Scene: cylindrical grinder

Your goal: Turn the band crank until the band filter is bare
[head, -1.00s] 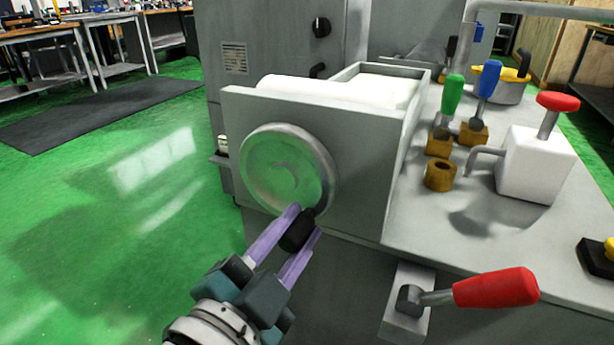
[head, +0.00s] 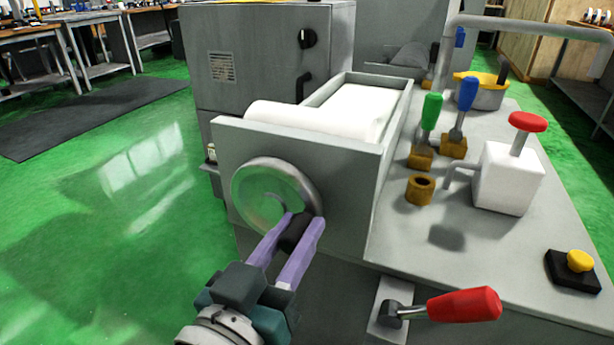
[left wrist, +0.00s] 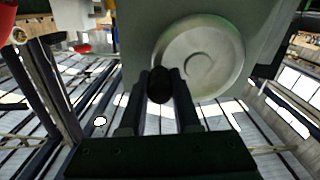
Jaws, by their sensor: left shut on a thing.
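The band crank is a round grey metal disc (head: 250,197) on the front plate of the filter box, with a black knob (head: 293,233) at its lower right rim. The disc also shows in the left wrist view (left wrist: 210,60), with the knob (left wrist: 160,86) at its lower left. My left gripper (head: 297,228) is shut on the knob, one purple finger on each side. The band filter (head: 345,124) is a white sheet lying in the grey box behind the plate, with a white roll at its near end. I see no bare part of the filter. My right gripper is not in view.
On the grey top to the right stand a green lever (head: 431,112), a blue lever (head: 463,105), a white block with a red knob (head: 508,178) and a yellow button (head: 580,261). A red-handled lever (head: 464,305) sticks out in front.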

